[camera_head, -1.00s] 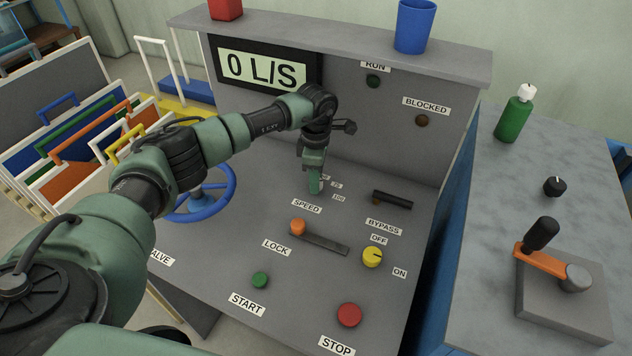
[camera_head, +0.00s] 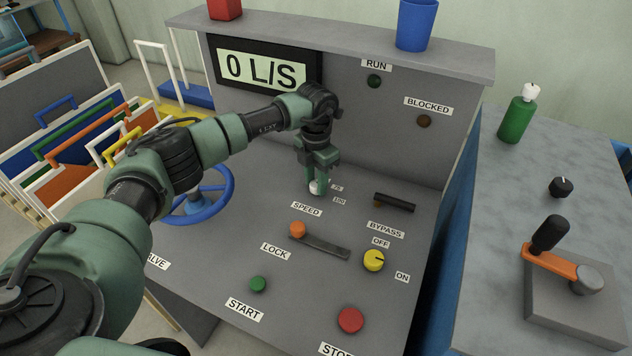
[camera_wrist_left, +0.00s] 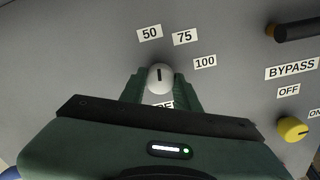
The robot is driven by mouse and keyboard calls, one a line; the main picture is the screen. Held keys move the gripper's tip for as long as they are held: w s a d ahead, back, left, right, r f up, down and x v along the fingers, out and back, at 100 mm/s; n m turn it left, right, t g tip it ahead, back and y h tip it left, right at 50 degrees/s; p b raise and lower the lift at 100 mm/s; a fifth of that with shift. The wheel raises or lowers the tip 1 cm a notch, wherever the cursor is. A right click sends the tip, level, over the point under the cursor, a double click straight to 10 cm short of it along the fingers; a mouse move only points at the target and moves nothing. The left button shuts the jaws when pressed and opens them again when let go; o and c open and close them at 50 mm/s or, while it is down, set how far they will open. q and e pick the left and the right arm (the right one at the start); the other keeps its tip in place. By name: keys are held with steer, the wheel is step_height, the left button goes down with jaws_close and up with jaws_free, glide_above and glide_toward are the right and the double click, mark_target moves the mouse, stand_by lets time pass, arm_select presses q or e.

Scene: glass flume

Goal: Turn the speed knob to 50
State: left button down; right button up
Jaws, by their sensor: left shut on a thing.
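The speed knob (camera_wrist_left: 160,77) is white with a dark pointer line, seen between my fingers in the left wrist view. Its line points up in that view, between the 50 label (camera_wrist_left: 149,33) and the 75 label (camera_wrist_left: 185,37), a little nearer the 50. The 100 label (camera_wrist_left: 205,62) is to the right. My left gripper (camera_wrist_left: 161,88) is shut on the knob, one finger on each side. In the head view the left gripper (camera_head: 318,185) reaches down over the knob, just above the SPEED label (camera_head: 307,209). My right gripper is not in view.
The display (camera_head: 262,68) reads 0 L/S. Around the knob are the black bypass handle (camera_head: 394,202), the orange-ended lock lever (camera_head: 322,246), a yellow knob (camera_head: 373,260), a green START button (camera_head: 258,284), a red STOP button (camera_head: 350,320) and a blue valve wheel (camera_head: 229,196).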

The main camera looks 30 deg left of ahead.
mark_target(316, 183)
arm_select(q)
steer(key=shift+n, duration=0.8)
steer(key=c, duration=1)
jaws_free()
steer(key=shift+c, duration=0.2)
steer(key=shift+r, duration=0.15)
step_height(316, 183, up, 7)
steer(key=shift+b, duration=1.05)
steer(key=shift+r, duration=0.3)
